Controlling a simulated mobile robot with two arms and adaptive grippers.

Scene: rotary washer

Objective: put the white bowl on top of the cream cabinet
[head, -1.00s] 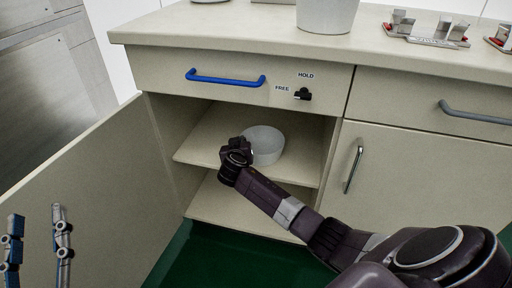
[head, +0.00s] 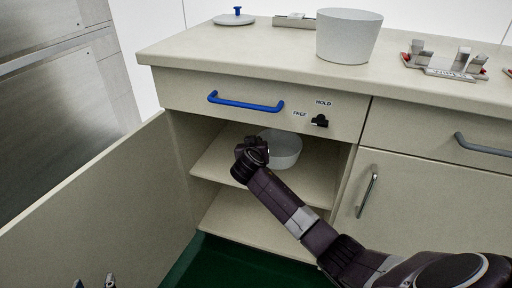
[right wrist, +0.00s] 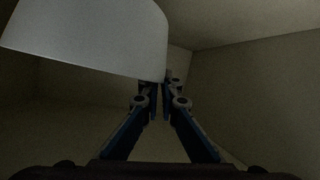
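The white bowl (head: 285,147) is inside the open lower compartment of the cream cabinet (head: 185,90), above its middle shelf and close under the drawer front. My right gripper (right wrist: 160,88) reaches into the compartment, and its fingers are close together at the bowl's wall, shut on it. The bowl also fills the upper left of the right wrist view (right wrist: 90,35). In the head view my right wrist hides those fingers. Only the tips of my left gripper (head: 95,282) show at the bottom left, apart and empty.
A larger white tub (head: 348,38), a lid with a blue knob (head: 234,19) and a metal fixture (head: 445,65) stand on the countertop. The countertop left of the tub has free room. The open door (head: 95,205) stands at the left. A blue drawer handle (head: 245,103) is above the compartment.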

